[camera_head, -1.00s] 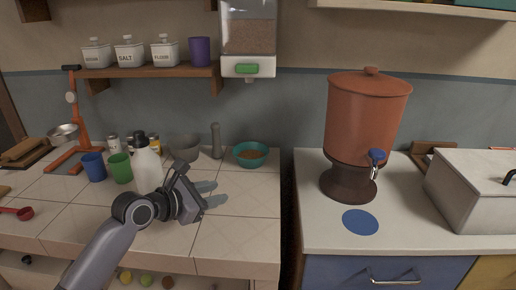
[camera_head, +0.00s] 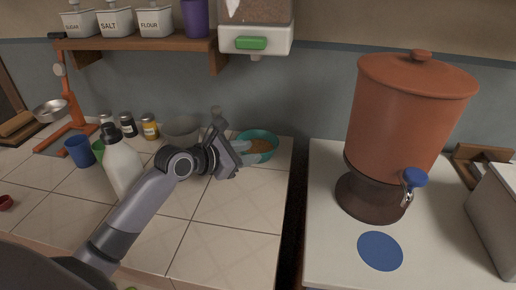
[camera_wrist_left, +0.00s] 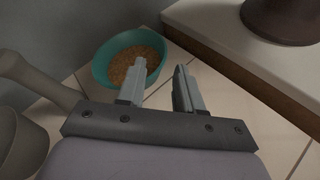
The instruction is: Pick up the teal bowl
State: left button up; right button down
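The teal bowl (camera_head: 270,138) stands near the back right of the tiled counter, with brown grainy contents. It also shows in the left wrist view (camera_wrist_left: 101,68), upright at the upper left. My left gripper (camera_head: 256,152) is at the bowl's near side in the head view, its fingers overlapping the bowl. In the wrist view the fingers (camera_wrist_left: 160,84) are apart with nothing gripped. One finger overlaps the bowl's near rim and the other is to the right, outside it. Contact with the bowl cannot be told. My right gripper is not in view.
A grey bowl (camera_head: 182,128) and a grey pestle-like object (camera_wrist_left: 35,78) are left of the teal bowl. A white bottle (camera_head: 122,165) stands near my left arm. A gap separates this counter from the one with the terracotta dispenser (camera_head: 405,115). A food dispenser (camera_head: 255,38) hangs above.

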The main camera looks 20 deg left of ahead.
pick_arm(q)
jog(key=shift+x, duration=2.6)
jog(key=shift+s+d+f, duration=0.1)
jog(key=shift+s+f, duration=0.1)
grip_shut()
